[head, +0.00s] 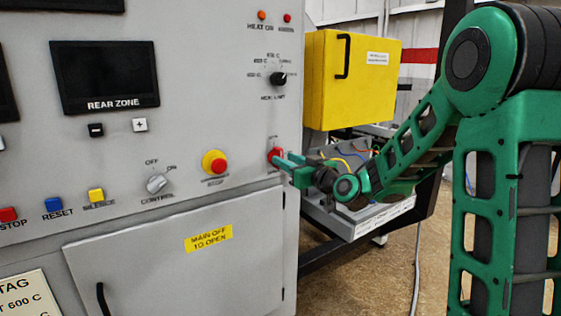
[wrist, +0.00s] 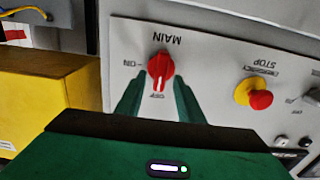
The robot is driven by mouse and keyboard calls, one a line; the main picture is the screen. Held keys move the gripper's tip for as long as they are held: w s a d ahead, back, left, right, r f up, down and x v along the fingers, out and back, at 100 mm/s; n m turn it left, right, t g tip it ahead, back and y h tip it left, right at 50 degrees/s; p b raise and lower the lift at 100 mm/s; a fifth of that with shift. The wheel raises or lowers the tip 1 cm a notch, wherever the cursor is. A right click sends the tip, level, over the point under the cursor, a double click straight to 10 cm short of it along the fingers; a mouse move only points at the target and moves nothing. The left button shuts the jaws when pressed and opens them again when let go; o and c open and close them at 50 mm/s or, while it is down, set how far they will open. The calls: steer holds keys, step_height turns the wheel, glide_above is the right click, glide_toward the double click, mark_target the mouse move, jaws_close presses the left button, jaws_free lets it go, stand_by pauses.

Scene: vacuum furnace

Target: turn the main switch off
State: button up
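The main switch is a red rotary knob (head: 275,154) at the lower right of the grey panel. In the wrist view, which is upside down, the red knob (wrist: 160,70) sits under the label MAIN, with ON to its left and OFF just below it. The knob's white mark points down in that view, toward OFF. My gripper (head: 285,161) reaches the panel at the knob. In the wrist view its two green fingers stand apart, one on each side of the knob, with small gaps showing; I see no clear contact.
A red and yellow emergency stop button (head: 214,163) is left of the switch. A grey control knob (head: 157,184) is further left. A yellow box (head: 350,80) is right of the panel. A closed door (head: 170,255) marked MAIN OFF TO OPEN is below.

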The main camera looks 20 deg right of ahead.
steer(key=v, duration=0.7)
steer(key=shift+s, duration=0.15)
steer(key=s+d+f+m+g+h, duration=0.1)
steer(key=s+d+f+g+h, duration=0.1)
steer(key=s+d+f+g, duration=0.4)
steer(key=s+d+f+m+g+h, duration=0.1)
steer(key=s+f+g+h, duration=0.15)
steer(key=s+f, duration=0.65)
steer(key=s+d+m+g, duration=0.3)
steer(key=s+m+g, duration=0.1)
steer(key=s, duration=0.8)
steer(key=s+d+m+g, duration=0.3)
steer(key=s+m+g, duration=0.1)
steer(key=s, duration=0.9)
steer(key=shift+d+f+g+h, duration=0.3)
steer(key=shift+f+g+h, duration=0.05)
steer(key=shift+g+h, duration=0.1)
